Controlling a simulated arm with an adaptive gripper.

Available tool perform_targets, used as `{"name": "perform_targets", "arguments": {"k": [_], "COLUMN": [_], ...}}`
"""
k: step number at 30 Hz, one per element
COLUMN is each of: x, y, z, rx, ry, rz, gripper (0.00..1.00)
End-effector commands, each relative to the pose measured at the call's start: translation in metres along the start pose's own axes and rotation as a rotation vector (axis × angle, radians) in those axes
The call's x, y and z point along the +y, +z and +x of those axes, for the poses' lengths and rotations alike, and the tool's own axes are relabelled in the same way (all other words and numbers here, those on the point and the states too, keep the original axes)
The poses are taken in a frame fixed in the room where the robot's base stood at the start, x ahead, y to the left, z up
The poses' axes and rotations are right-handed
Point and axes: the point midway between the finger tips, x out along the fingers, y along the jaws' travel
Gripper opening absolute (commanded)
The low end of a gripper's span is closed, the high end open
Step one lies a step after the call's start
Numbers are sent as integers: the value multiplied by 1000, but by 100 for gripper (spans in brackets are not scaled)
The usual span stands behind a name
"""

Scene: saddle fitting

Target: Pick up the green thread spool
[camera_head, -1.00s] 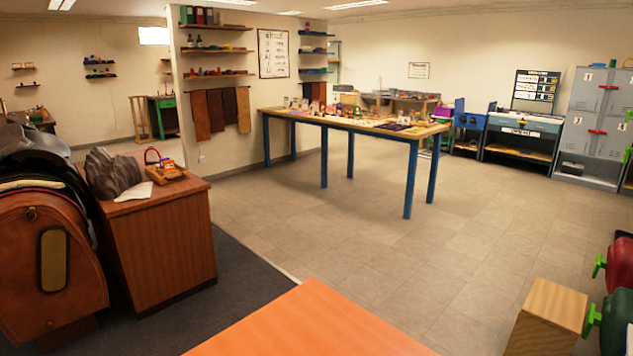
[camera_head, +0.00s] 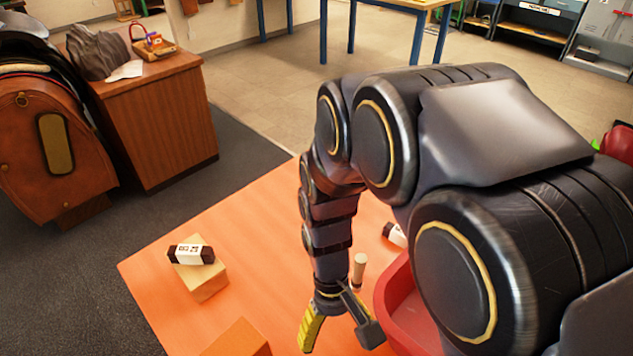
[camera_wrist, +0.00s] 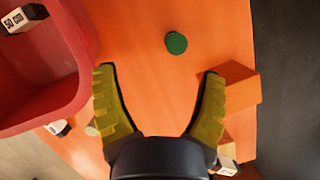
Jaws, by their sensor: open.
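The green thread spool is most likely the round green top (camera_wrist: 176,43) on the orange table in the wrist view, seen from above. It lies beyond the fingertips, slightly right of the middle between them. I cannot make it out in the head view. My gripper (camera_wrist: 159,75) is open with its yellow fingers spread wide and nothing between them. It also shows in the head view (camera_head: 340,333), pointing down over the table, left of the red bin (camera_head: 386,300).
The red bin (camera_wrist: 72,70) fills the wrist view's left side, with a black-and-white labelled item (camera_wrist: 24,18) inside. A wooden block (camera_head: 238,340) stands left of my gripper. Another block (camera_head: 205,282) carries a labelled item (camera_head: 191,253). A pale peg (camera_head: 358,268) stands behind my gripper.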

Motion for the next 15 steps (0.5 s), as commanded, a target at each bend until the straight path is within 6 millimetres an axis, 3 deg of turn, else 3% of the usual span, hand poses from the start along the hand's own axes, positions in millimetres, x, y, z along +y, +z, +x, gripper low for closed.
{"name": "perform_targets", "arguments": {"k": [3, 7, 15], "x": [-16, -30, -42], "y": [-22, -36, -47], "z": [35, 66, 97], "rx": [-43, -69, -83], "ry": [24, 44, 61], "rz": [-70, -127, -174], "gripper": [72, 72, 72]}}
